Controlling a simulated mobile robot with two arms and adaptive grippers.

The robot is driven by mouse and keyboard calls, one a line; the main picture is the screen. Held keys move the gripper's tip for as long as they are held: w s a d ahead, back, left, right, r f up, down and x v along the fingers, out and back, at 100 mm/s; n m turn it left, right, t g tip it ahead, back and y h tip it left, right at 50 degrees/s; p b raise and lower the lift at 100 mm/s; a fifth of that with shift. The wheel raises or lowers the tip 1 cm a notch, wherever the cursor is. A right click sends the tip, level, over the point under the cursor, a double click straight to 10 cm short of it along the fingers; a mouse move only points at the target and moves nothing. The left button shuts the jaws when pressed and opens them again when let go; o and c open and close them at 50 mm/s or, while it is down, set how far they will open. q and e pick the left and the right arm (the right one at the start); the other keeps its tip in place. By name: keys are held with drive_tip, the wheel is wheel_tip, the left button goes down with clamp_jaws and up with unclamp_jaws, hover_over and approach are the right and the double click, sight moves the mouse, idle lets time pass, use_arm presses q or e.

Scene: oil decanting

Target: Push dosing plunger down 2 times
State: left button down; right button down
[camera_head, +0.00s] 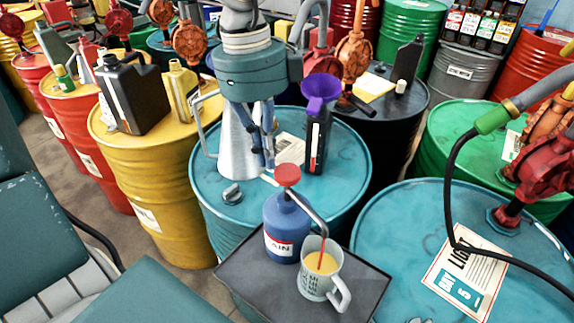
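The dosing pump is a blue bottle (287,229) with a partly hidden label. It stands upright on a dark square-topped stand. Its plunger has a round red knob (287,175), and its grey spout bends down to the right. A red tip or stream ends inside a grey measuring cup (313,285) holding yellow liquid. My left gripper (267,163) points down above and slightly left of the red knob. Its fingers meet at the tips and hold nothing visible; there seems to be a gap to the knob. My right gripper is out of view.
A metal funnel-shaped jug (236,150), a dark bottle with purple funnel (318,130) and a small cap stand on the teal drum (217,200) behind. A black hose (449,190) hangs over the right drum. The dark stand (246,272) has bare room left of the cup.

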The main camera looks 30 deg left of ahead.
use_arm(q)
wheel_tip(320, 180, up, 12)
drive_tip(key=a, duration=0.1)
drive_tip(key=shift+a, duration=0.15)
idle(0.4)
